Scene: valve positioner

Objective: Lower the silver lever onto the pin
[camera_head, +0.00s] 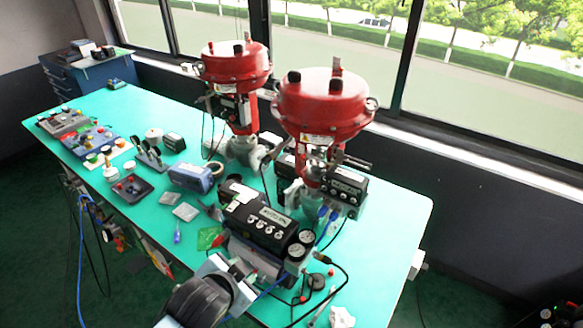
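A black positioner (262,222) with a row of round buttons and two round gauges (300,245) sits on the green table, in front of the nearer red valve actuator (322,100). A silver-grey block (258,262) shows just below it. The silver lever and the pin are too small or hidden to make out. One arm of mine, which I take as the left, rises from the bottom edge. Its gripper end (240,268) is close to the front of the positioner. Its fingers are not clear, and I cannot tell whether it touches. My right gripper is not in view.
A second red actuator (236,62) stands further back. A second black positioner (345,188) is mounted on the nearer valve. Small parts and control boxes (92,140) crowd the left of the green table (400,235). The table's right part is clear. Loose cables lie near the front.

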